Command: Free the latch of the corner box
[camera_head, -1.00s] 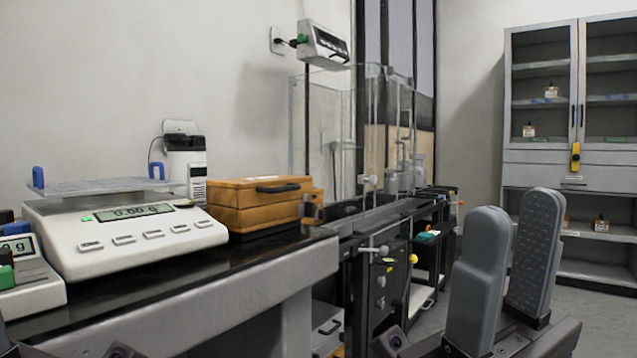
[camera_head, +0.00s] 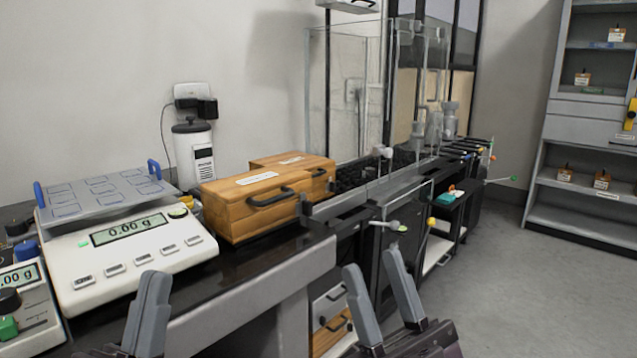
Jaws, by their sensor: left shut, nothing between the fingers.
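A wooden box (camera_head: 232,217) with a white label and a black handle sits near the right end of the dark weighing table. A second wooden box (camera_head: 320,178) stands just behind it. I cannot tell which is the corner box, and no latch shows clearly on either. My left gripper (camera_head: 153,277) is shut and empty, in front of the table edge below the large scale. My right gripper (camera_head: 371,260) is open and empty, its two fingers apart, in front of the drawers right of the table end. Both grippers are clear of the boxes.
A large scale (camera_head: 140,258) reading 0.00 g and a smaller scale (camera_head: 22,290) stand left of the boxes. A white canister (camera_head: 194,150) stands behind. A glass enclosure (camera_head: 335,95) rises beyond the boxes. The floor (camera_head: 490,290) at right is clear up to the grey cabinet (camera_head: 575,215).

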